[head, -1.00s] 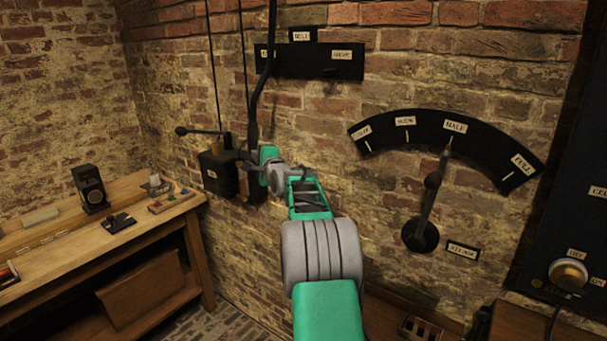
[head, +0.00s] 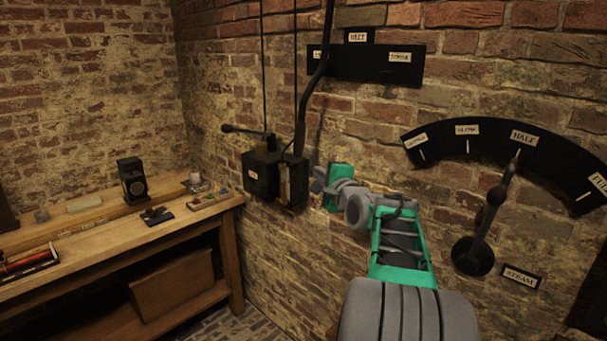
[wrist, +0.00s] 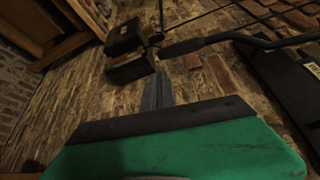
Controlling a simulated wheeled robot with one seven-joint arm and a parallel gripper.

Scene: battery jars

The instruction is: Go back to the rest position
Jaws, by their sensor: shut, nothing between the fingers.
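My gripper (head: 318,181) is at the end of my green and grey arm, in front of the brick wall in the head view. It is just right of the black wall box (head: 262,174) with a side lever. In the wrist view the grey fingers (wrist: 157,92) are together and empty, pointing toward the black box (wrist: 125,35). I cannot tell the exact gap between the fingertips and the box, but nothing is held.
A wooden bench (head: 110,234) with small items stands at the left. A curved black scale (head: 480,137) with a lever (head: 494,205) pointing near HALF is on the wall at the right. A black labelled board (head: 370,65) hangs above my arm.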

